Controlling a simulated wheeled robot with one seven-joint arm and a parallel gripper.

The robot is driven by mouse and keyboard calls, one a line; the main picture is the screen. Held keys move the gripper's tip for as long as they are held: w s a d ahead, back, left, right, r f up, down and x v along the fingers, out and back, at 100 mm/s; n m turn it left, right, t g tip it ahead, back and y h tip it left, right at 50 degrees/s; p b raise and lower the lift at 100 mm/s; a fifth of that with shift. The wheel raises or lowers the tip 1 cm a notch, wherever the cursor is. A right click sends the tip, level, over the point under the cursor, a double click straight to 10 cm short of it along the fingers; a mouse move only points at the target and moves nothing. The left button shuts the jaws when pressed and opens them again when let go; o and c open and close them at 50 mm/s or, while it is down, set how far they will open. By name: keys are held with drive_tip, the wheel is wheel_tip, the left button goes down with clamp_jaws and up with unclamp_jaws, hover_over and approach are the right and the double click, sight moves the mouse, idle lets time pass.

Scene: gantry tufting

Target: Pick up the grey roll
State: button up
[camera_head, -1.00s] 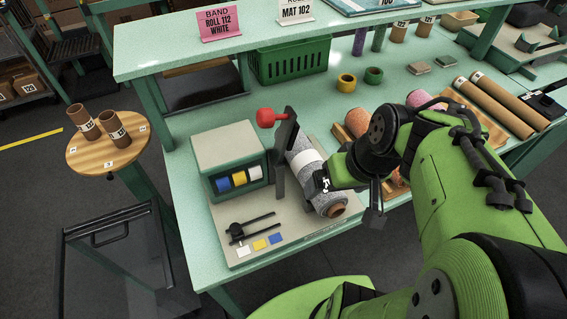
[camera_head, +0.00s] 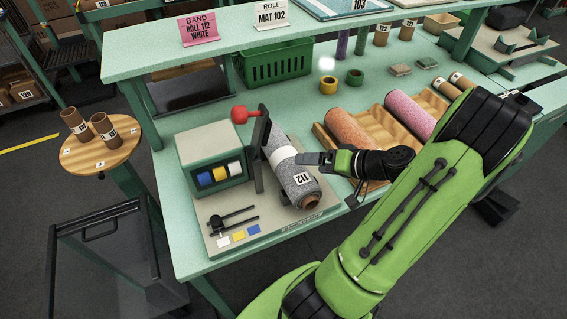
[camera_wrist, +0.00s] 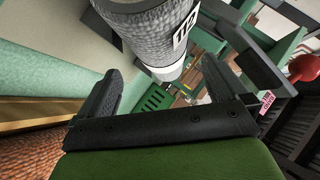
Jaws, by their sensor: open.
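The grey roll (camera_head: 301,189) lies tilted on the beige fixture plate (camera_head: 283,220), beside a dark upright bracket with a red knob (camera_head: 240,114). It has a white band (camera_head: 284,155) around it, a label reading 112 and a brown core at its near end. My gripper (camera_head: 312,158) is just right of the roll, near the band in the picture. In the wrist view, my gripper (camera_wrist: 165,70) has its two fingers wide apart, with nothing clamped. The roll (camera_wrist: 150,25) and its white band appear beyond the gap between them; whether they touch it I cannot tell.
An orange roll (camera_head: 351,131) and a pink roll (camera_head: 408,114) lie on a wooden rack right of the fixture, close to my arm. A box with coloured spools (camera_head: 213,150) stands left. A green basket (camera_head: 272,67) is behind. The bench front edge is near.

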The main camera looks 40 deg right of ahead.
sight(286, 162)
drive_tip(key=x, duration=0.7)
drive_tip(key=shift+w, duration=0.35)
drive_tip(key=c, duration=1.1)
